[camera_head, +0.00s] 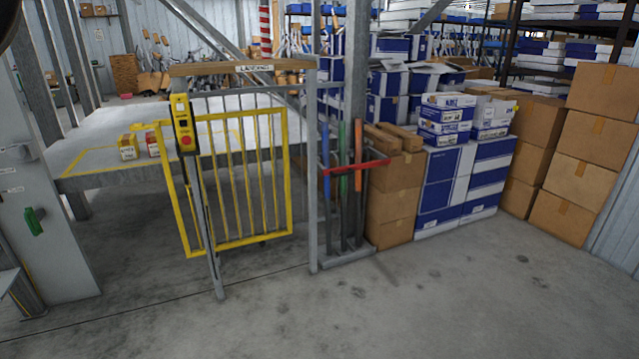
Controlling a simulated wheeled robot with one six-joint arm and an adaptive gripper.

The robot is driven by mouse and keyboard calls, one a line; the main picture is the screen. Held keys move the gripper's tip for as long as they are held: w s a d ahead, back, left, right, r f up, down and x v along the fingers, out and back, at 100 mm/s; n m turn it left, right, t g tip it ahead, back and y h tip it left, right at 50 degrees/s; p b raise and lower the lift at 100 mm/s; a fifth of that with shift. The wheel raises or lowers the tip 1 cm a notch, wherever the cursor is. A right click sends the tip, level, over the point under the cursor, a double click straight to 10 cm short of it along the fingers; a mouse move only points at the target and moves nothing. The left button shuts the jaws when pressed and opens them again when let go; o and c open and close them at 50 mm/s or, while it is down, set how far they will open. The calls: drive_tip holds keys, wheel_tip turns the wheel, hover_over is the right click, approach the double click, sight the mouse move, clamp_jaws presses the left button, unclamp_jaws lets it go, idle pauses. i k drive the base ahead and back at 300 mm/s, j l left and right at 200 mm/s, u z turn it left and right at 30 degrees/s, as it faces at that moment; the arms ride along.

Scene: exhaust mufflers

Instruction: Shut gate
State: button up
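A yellow barred gate (240,245) stands left of centre, behind a grey metal frame. The frame has a left post (214,270), a right post (313,200) and a wooden top beam (205,70) with a small white label. The gate's lower edge sits back from the line of the posts, and its left edge shows beyond the left post. A gap shows between its right edge and the right post. I cannot tell the hinge side or any latch. A yellow-and-black control box (182,125) with a red button is on the left post. My gripper is not in view.
Concrete floor (400,310) in front is clear. A rack of upright bars with a red top rail (345,168) stands right of the gate, beside cardboard boxes (392,205) and blue-white boxes (445,190). A grey cabinet (45,220) with a green handle stands at left.

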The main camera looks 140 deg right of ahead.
sight(157, 125)
drive_tip(key=z, duration=4.1)
drive_tip(key=i+j+u, duration=0.15)
drive_tip(key=i+j, duration=0.3)
drive_tip(key=j, duration=0.15)
drive_tip(key=i+j+u, duration=0.1)
drive_tip(key=i+j, duration=0.35)
drive_tip(key=j, duration=0.1)
